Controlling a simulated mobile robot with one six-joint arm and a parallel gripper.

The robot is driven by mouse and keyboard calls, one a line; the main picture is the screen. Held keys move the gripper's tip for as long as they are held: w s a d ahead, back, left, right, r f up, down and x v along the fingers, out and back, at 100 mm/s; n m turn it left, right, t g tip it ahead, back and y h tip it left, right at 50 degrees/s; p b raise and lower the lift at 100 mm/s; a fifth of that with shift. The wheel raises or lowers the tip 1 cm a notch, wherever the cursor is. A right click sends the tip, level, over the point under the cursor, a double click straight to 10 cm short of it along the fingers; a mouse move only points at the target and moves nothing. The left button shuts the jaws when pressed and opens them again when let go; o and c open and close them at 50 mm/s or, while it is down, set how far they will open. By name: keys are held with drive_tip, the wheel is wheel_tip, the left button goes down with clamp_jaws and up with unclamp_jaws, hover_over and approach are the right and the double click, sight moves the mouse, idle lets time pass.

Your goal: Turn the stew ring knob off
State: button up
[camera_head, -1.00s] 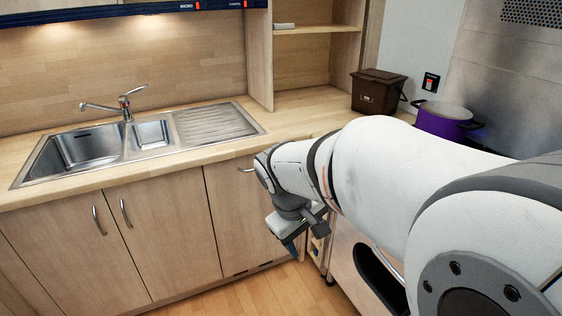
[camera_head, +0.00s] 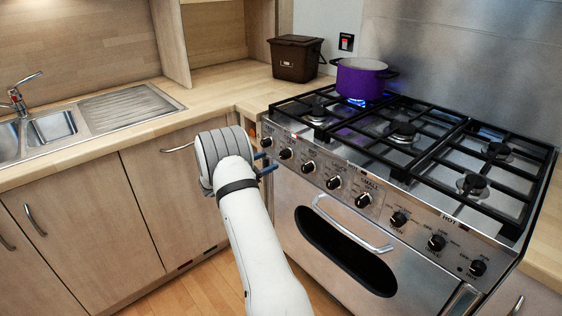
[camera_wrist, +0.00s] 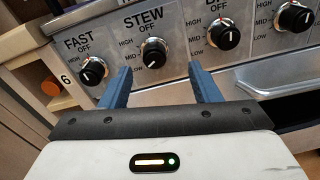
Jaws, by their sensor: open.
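The stew ring knob (camera_wrist: 153,53) is a black knob with a silver base, under the label STEW OFF in the wrist view. A pale mark shows low on its face, away from OFF. In the head view it appears as the second knob (camera_head: 286,154) from the left on the cooker front. My gripper (camera_wrist: 160,68) is open and empty. Its blue fingers are spread on either side of the stew knob's line, short of the panel and apart from the knob. The gripper (camera_head: 266,164) also shows in front of the cooker's left end in the head view.
The FAST knob (camera_wrist: 93,70) is close left of my left finger, and another knob (camera_wrist: 223,35) is up right of my right finger. A purple pot (camera_head: 361,80) stands over a blue flame (camera_head: 357,101) at the back left. The oven handle (camera_head: 350,224) sticks out below.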

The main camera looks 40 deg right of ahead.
sight(281, 156)
drive_tip(key=shift+n+t, duration=0.3)
drive_tip(key=shift+n, duration=0.1)
drive_tip(key=d, duration=0.2)
drive_tip(key=w+d+f, duration=0.1)
drive_tip(key=d, duration=0.5)
drive_tip(key=shift+w+d+f, duration=0.15)
drive_tip(key=shift+w+f, duration=0.05)
drive_tip(key=shift+w, duration=0.15)
drive_tip(key=shift+c, duration=0.5)
drive_tip(key=c, duration=0.9)
